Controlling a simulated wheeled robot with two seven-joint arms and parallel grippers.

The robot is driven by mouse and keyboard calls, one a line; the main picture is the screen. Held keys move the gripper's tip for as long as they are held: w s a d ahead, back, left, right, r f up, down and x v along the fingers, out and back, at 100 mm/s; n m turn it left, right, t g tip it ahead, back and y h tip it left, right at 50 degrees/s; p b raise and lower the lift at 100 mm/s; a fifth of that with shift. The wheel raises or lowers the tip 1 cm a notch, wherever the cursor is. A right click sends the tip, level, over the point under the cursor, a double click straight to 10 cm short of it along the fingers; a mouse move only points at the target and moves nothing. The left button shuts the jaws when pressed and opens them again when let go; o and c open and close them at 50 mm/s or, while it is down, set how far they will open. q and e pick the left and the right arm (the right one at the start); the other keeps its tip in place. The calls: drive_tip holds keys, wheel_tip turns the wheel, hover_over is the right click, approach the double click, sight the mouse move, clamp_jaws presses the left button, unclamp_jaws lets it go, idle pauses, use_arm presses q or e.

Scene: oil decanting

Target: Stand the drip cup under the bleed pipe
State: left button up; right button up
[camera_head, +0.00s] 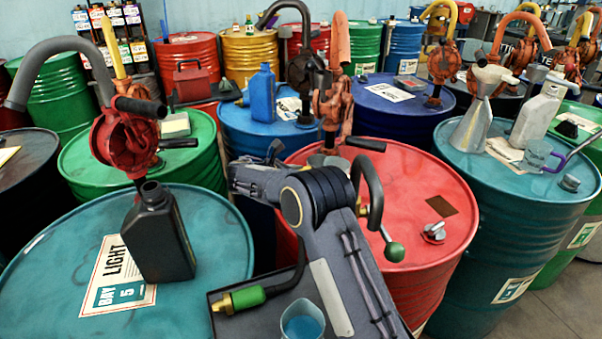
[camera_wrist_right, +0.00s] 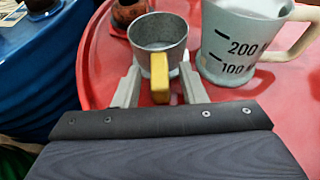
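The drip cup, a small grey metal cup (camera_wrist_right: 158,31) with a yellow handle, stands upright on the red drum in the right wrist view. My right gripper (camera_wrist_right: 158,88) is open, its fingers on either side of the yellow handle with gaps showing. In the head view my right forearm hides this gripper and most of the drum's near-left top. My left gripper is not in view.
A measuring jug (camera_wrist_right: 238,45) stands right beside the cup. The red drum (camera_head: 420,200) has bare space at its right, near a small metal cap (camera_head: 434,232). A rusty pump (camera_head: 335,100) stands at its back. A black oil bottle (camera_head: 158,235) stands on the left teal drum.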

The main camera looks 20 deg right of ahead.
drive_tip(key=shift+a+r, duration=0.25)
drive_tip(key=shift+r, duration=0.05)
drive_tip(key=v, duration=1.1)
drive_tip(key=shift+a, duration=0.2)
drive_tip(key=shift+s+r, duration=0.1)
drive_tip(key=shift+r, duration=0.1)
